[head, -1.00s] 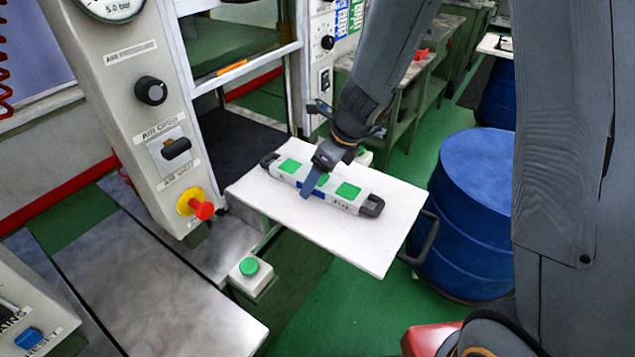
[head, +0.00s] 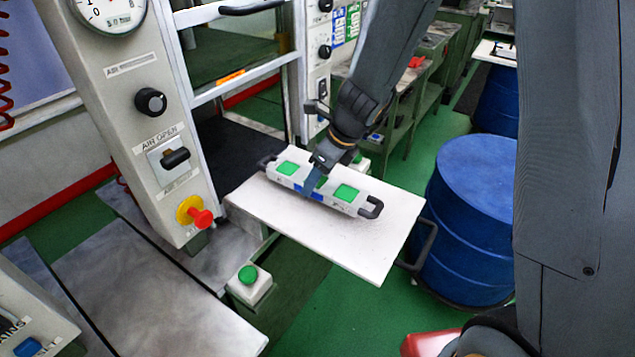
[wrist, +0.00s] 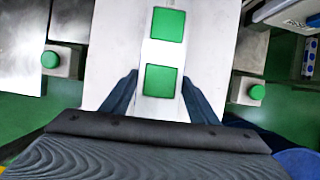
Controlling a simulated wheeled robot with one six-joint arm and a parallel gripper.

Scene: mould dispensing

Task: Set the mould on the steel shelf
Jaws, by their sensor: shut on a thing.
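The mould (head: 341,201) is a long white bar with green squares on top, a blue patch on its side and a black loop handle at each end. My gripper (head: 316,183) is shut across its middle from above. The wrist view shows the mould (wrist: 163,52) between my two blue fingers (wrist: 162,90). The mould is over the white pull-out board (head: 350,245); whether it touches the board or hangs just above it, I cannot tell. Bare steel surfaces (head: 135,285) lie left of the board, and I take these to be the steel shelf.
A control panel with a red-and-yellow knob (head: 200,218) stands left of the board. A green button box (head: 248,282) stands at its front left. Blue drums (head: 470,215) stand to the right, near the board's black handle (head: 418,245). The steel surface is clear.

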